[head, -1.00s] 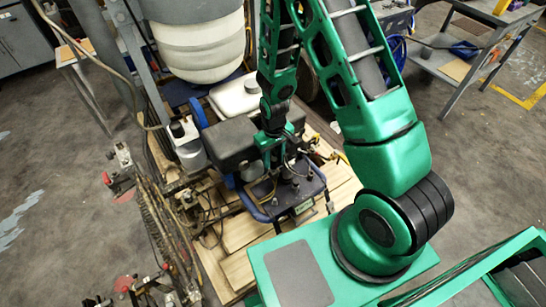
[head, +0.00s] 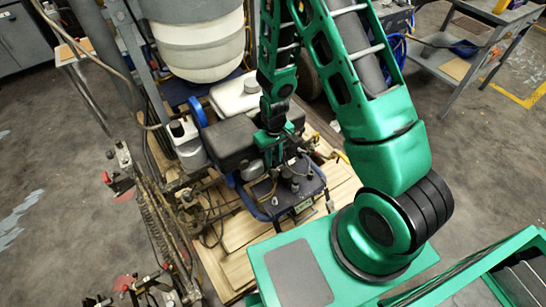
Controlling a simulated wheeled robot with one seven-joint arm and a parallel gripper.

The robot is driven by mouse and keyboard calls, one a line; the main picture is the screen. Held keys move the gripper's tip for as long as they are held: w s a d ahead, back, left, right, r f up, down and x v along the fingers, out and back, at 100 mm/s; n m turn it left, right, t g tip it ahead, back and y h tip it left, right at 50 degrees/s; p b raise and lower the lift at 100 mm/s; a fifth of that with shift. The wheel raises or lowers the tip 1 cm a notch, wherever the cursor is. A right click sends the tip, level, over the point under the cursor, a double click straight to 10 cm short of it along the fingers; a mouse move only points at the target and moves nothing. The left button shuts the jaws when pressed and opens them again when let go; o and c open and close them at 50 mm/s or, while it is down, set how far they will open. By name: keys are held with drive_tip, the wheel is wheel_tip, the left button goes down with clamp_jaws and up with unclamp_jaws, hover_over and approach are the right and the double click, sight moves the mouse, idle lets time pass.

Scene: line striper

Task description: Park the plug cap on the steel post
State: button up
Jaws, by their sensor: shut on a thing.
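My gripper (head: 273,163) points down over the engine deck of the line striper, close to the right side of the black engine cover. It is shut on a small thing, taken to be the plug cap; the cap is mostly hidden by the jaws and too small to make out. A small upright fitting (head: 294,186) stands on the blue-framed tray, just right of and below my gripper. I cannot tell for sure whether it is the steel post. The gripper appears apart from it.
The black engine cover (head: 228,142) and white tank (head: 237,97) stand close to my gripper's left. The blue-framed tray (head: 262,190) lies below it. Hoses and metal linkages (head: 165,225) crowd the left. A wooden pallet (head: 240,262) lies underneath, with open floor (head: 65,165) farther left.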

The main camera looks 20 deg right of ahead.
drive_tip(key=shift+r, duration=0.75)
drive_tip(key=shift+r, duration=1.9)
